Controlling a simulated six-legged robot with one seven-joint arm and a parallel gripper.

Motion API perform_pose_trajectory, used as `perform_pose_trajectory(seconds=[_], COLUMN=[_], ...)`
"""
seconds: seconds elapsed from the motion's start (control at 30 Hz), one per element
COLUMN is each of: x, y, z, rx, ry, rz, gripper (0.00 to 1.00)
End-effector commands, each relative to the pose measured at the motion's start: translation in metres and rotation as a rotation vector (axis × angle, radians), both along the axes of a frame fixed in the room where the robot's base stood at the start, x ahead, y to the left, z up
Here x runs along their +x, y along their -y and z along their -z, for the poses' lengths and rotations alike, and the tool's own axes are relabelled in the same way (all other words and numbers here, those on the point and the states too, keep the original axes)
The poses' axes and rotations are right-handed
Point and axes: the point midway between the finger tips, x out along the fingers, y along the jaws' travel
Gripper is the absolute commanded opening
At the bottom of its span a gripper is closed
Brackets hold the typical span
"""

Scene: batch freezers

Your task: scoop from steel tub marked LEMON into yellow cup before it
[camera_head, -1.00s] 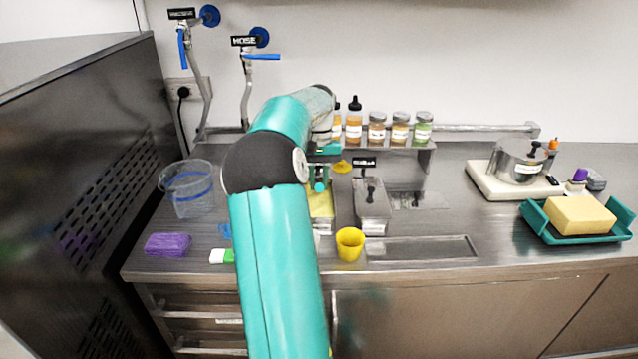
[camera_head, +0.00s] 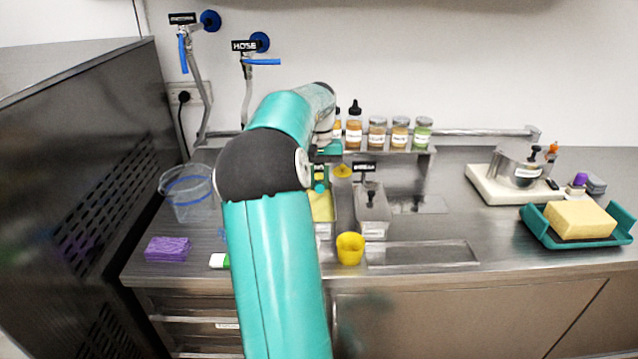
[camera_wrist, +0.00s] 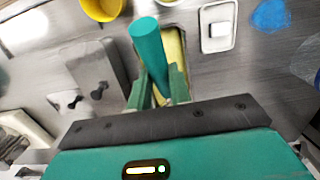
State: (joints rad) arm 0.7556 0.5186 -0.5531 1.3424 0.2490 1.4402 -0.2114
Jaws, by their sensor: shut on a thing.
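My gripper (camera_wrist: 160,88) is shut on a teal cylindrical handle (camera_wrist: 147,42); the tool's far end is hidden. It is over an open steel tub with yellow contents (camera_wrist: 176,42), which also shows beside my arm in the head view (camera_head: 322,207). I cannot tell whether the tool touches the contents. I cannot read LEMON on any tub. The yellow cup (camera_head: 350,248) stands upright on the counter, just in front and to the right of this tub; it shows at the top edge of the wrist view (camera_wrist: 102,7).
A lidded steel tub (camera_head: 373,212) stands right of the yellow one. Several jars (camera_head: 400,132) line the shelf behind. A clear bucket (camera_head: 187,195) and purple sponge (camera_head: 167,249) are at left. A teal tray (camera_head: 535,231) with a yellow block is at right.

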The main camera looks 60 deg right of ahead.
Motion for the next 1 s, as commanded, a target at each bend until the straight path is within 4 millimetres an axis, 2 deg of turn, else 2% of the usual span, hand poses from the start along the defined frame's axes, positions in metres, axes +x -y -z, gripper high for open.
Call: perform_pose_trajectory(seconds=[0.2, 0.7, 1.0], x=[-0.002, -0.015, -0.017], y=[-0.006, -0.030, -0.032], z=[-0.011, -0.009, -0.009], rx=[-0.023, -0.276, -0.312], ry=[0.014, 0.145, 0.162], rz=[-0.001, -0.001, -0.001], gripper=[0.00, 0.00, 0.00])
